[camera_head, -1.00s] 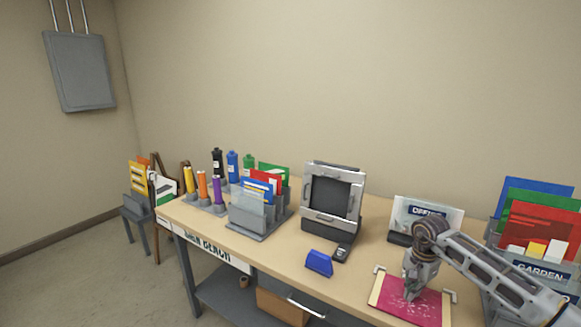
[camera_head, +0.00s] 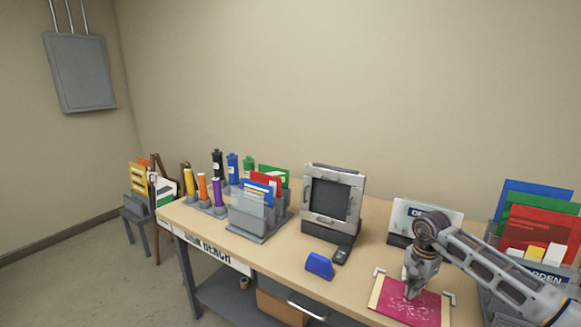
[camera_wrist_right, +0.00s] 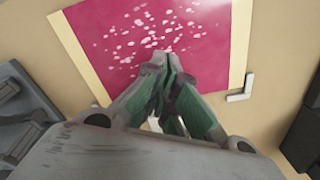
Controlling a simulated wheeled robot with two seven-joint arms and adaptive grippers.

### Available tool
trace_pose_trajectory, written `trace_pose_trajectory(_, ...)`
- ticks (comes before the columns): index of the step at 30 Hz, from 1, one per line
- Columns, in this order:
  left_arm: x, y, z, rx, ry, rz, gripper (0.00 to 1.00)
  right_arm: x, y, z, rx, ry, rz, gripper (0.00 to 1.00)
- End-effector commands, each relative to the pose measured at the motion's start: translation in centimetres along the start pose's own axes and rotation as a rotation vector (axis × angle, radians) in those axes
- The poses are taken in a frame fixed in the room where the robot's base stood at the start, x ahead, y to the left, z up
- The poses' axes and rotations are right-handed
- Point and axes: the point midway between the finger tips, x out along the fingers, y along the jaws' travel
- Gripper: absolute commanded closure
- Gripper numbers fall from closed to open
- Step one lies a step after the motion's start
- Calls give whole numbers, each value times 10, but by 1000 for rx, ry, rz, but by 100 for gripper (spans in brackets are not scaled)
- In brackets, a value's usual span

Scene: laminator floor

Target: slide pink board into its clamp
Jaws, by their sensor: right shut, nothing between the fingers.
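The pink board (camera_head: 424,309) lies flat on the bench at the front right, speckled with white spots and edged by a cream strip on its left. It also shows in the right wrist view (camera_wrist_right: 205,40). My right gripper (camera_head: 411,295) is shut and empty, its fingertips pointing down at the board; in the wrist view the closed fingertips (camera_wrist_right: 160,62) are over the board's spotted area. I cannot tell whether they touch it. Metal corner brackets (camera_head: 450,297) sit at the board's corners. I cannot tell which fixture is the clamp. My left gripper is not in view.
A grey framed machine (camera_head: 332,198) stands mid-bench, with a blue block (camera_head: 319,265) in front. A sign holder (camera_head: 425,216) stands behind my right arm. A rack of coloured boards (camera_head: 540,225) is at the right. Bottles and card holders fill the left end.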

Motion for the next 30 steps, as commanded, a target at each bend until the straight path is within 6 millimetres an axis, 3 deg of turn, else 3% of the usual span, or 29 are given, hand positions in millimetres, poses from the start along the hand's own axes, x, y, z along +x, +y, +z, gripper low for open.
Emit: trace_pose_trajectory(30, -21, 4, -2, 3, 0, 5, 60, -38, 0, 0, 0, 0, 0, 100)
